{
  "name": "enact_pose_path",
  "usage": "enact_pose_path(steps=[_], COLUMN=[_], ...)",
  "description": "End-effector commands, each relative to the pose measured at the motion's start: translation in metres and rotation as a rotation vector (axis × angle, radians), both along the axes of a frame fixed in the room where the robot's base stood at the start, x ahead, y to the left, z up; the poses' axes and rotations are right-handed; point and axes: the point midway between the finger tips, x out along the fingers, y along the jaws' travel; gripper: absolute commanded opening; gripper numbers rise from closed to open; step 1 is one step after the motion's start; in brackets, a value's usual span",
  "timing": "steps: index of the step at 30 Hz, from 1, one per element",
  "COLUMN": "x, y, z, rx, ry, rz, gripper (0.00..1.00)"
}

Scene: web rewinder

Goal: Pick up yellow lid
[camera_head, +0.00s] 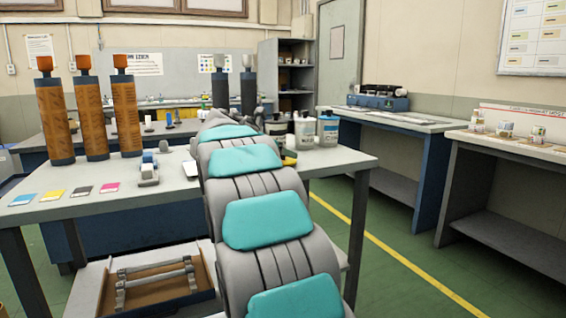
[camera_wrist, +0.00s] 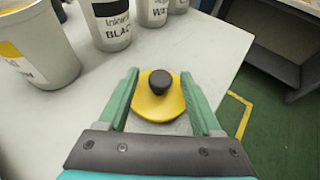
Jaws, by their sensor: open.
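The yellow lid (camera_wrist: 156,105) is a round disc with a black knob (camera_wrist: 160,82) on top. In the wrist view it lies on the light grey table top (camera_wrist: 95,78). My gripper (camera_wrist: 160,88) is open, with its two green fingers on the left and right of the lid. I see a gap between the fingers, and I cannot tell whether either one touches the lid. In the head view my arm hides most of that spot, and only a bit of yellow (camera_head: 289,160) shows beside it. My gripper is hidden there.
White ink buckets stand close by: one with yellow ink (camera_wrist: 38,45), one labelled black (camera_wrist: 108,22), and others behind. Orange cylinders (camera_head: 92,118) and colour cards (camera_head: 66,192) stand or lie on the table's left part. The table's edge is right of the lid.

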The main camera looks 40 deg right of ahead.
Motion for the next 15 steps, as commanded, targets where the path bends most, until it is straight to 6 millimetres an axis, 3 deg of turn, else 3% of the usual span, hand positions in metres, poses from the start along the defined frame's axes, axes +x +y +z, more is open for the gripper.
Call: enact_pose_path(steps=[7,15], x=[0.0012,0.0012], y=[-0.0036,-0.0034], z=[-0.0003,-0.0001], rx=[-0.001,-0.001], ry=[-0.002,-0.002], rz=[0.001,0.001], gripper=[0.66,0.37])
